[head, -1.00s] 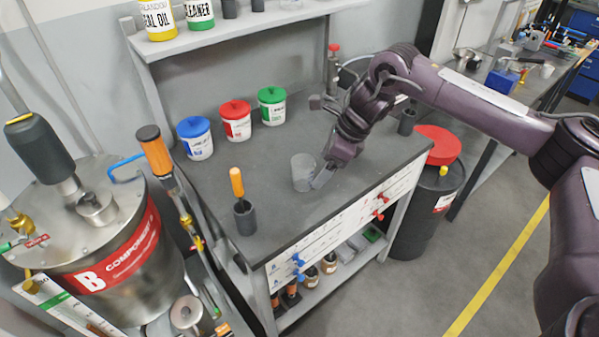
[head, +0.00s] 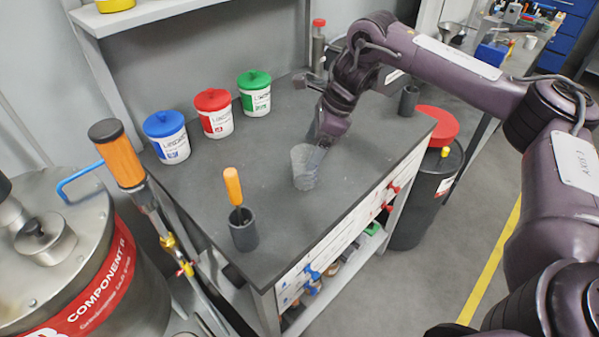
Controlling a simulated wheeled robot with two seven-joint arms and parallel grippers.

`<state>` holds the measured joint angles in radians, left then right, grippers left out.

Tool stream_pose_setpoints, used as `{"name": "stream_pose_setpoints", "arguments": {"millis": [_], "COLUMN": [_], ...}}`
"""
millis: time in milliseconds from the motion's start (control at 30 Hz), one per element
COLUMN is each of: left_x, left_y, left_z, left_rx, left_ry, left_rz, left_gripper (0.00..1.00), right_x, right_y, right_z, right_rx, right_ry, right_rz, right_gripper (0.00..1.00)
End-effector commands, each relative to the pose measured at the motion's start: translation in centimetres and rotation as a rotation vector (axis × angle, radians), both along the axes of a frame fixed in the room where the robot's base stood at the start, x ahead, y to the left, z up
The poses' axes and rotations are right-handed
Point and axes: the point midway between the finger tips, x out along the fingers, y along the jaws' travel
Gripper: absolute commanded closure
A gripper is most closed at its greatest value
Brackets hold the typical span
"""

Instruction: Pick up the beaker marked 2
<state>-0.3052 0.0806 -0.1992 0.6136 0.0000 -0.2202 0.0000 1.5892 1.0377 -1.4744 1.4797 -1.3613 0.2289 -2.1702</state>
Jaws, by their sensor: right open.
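A clear beaker (head: 303,168) stands upright on the dark bench top (head: 215,200), near its middle. No number can be read on it. My left gripper is not in view.
Blue-lidded (head: 167,137), red-lidded (head: 213,113) and green-lidded (head: 255,93) tubs stand along the back. A dark cup (head: 243,230) with an orange-handled tool is at the front left. A black drum with a red funnel (head: 436,125) stands right of the bench.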

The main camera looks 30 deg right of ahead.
Motion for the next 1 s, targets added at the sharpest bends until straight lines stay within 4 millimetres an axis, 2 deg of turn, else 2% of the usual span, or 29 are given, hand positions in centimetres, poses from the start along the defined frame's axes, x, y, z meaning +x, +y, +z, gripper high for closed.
{"name": "stream_pose_setpoints", "arguments": {"millis": [167,500,800,1000], "left_x": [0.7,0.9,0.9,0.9], "left_y": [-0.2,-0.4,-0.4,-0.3], "left_z": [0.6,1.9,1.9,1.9], "left_rx": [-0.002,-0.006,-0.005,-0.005], "left_ry": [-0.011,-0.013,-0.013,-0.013], "left_rz": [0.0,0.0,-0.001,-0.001], "left_gripper": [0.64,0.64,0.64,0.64], "right_x": [0.2,0.6,0.8,0.8], "right_y": [0.8,2.6,2.7,2.7], "right_z": [-1.8,-5.9,-6.4,-6.4], "right_rx": [-0.002,-0.002,-0.001,-0.001], "right_ry": [0.003,0.003,0.001,0.001], "right_rz": [0.001,0.0,-0.001,-0.001], "right_gripper": [0.14,0.14,0.14,0.4]}}
